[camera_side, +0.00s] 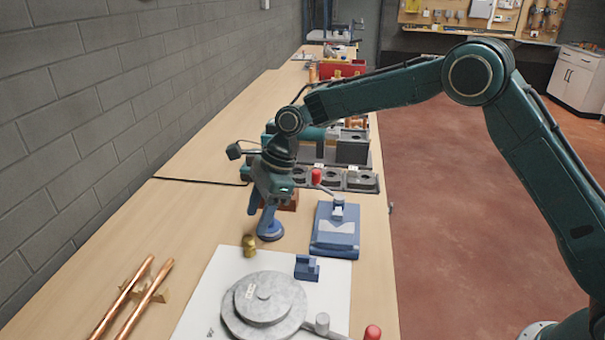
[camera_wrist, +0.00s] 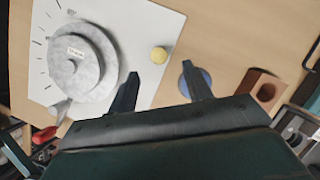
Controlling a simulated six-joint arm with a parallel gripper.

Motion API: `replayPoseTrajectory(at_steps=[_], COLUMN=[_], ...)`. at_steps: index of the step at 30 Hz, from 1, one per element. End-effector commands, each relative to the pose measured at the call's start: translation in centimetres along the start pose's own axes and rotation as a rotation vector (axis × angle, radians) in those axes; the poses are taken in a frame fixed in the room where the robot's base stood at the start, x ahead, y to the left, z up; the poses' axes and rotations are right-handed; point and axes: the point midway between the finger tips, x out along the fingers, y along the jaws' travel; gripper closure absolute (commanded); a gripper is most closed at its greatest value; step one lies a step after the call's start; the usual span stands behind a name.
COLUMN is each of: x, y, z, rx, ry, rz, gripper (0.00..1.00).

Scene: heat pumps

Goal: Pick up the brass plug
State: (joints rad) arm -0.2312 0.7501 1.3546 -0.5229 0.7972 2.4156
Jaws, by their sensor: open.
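The brass plug (camera_side: 249,246) is a small yellow-gold piece standing at the back left edge of a white sheet (camera_side: 212,293) in the side view. In the wrist view the plug (camera_wrist: 159,53) shows as a round top just beyond the fingertips, between their lines. My gripper (camera_side: 261,212) is open and empty. It hangs above the bench, behind the plug and apart from it. In the wrist view my gripper's two fingers (camera_wrist: 160,72) are spread wide. The right finger partly covers a blue disc (camera_wrist: 204,80).
A grey stepped disc (camera_side: 265,299) lies on the sheet near a small blue block (camera_side: 307,267). A blue disc (camera_side: 271,231) sits close by my gripper. A blue plate fixture (camera_side: 335,232) stands to the right. Copper pipes (camera_side: 122,300) lie front left. Bare bench lies left of the plug.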

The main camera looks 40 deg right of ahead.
Motion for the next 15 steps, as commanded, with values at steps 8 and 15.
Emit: replayPoseTrajectory(at_steps=[8,15], x=[2.3,2.6], y=[0.0,0.0], z=[0.0,0.0], rx=[0.001,0.001], ry=[0.0,0.0], rz=[0.0,0.0], gripper=[0.5,0.5])
